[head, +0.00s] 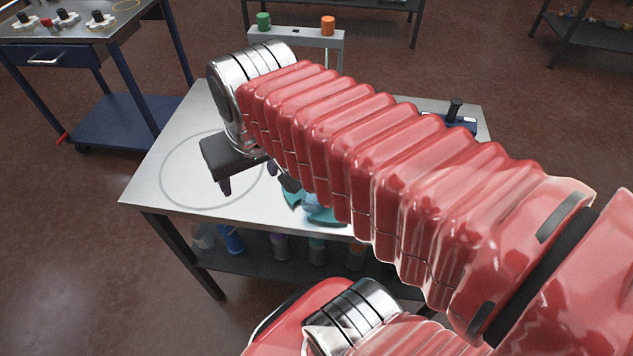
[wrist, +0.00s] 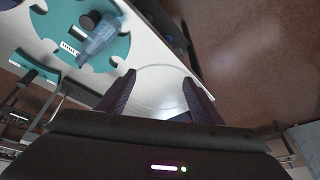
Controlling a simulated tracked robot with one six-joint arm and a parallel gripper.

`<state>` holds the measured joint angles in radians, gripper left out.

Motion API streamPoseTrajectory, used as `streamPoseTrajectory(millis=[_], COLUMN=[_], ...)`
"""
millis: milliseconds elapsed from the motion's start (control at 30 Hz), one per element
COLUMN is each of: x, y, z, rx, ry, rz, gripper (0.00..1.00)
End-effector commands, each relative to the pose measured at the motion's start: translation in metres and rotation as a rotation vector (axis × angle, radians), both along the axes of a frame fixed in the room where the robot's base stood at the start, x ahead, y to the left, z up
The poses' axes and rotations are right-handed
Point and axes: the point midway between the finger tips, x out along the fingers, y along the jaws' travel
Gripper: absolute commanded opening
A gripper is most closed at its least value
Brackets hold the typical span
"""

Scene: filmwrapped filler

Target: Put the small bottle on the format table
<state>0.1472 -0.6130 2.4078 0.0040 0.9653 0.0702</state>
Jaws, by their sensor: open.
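The small bottle is pale blue and see-through; in the wrist view (wrist: 100,42) it is on or over a teal slotted part (wrist: 122,52). I cannot tell if it stands or lies. In the head view the bottle (head: 311,203) is partly hidden by my arm. The teal part (head: 325,216) rests near the front edge of a pale steel table (head: 160,150), which I take as the format table. My gripper (head: 248,179) is open and empty over the table's ringed area, left of the bottle. Its fingers (wrist: 159,78) also show in the wrist view.
A ring outline (head: 165,190) marks clear tabletop at the left. A dark device (head: 455,117) stands at the back right. Green (head: 263,20) and orange (head: 328,25) knobs top a grey post frame. Several containers fill the lower shelf (head: 260,262). A blue cart (head: 60,65) stands left.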

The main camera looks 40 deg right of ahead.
Motion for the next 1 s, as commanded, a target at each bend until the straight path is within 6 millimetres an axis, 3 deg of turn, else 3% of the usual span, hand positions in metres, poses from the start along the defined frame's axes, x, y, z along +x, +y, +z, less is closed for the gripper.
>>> streamPoseTrajectory(millis=[300,600,767,1000], x=[0.016,0.014,0.011,0.011], y=[-0.079,-0.152,-0.169,-0.17], z=[-0.009,-0.025,-0.029,-0.03], rx=[0.082,0.167,0.188,0.191], ry=[0.171,0.306,0.338,0.342], rz=[-0.356,-0.657,-0.728,-0.736], gripper=[0.6,0.6,0.6,0.6])
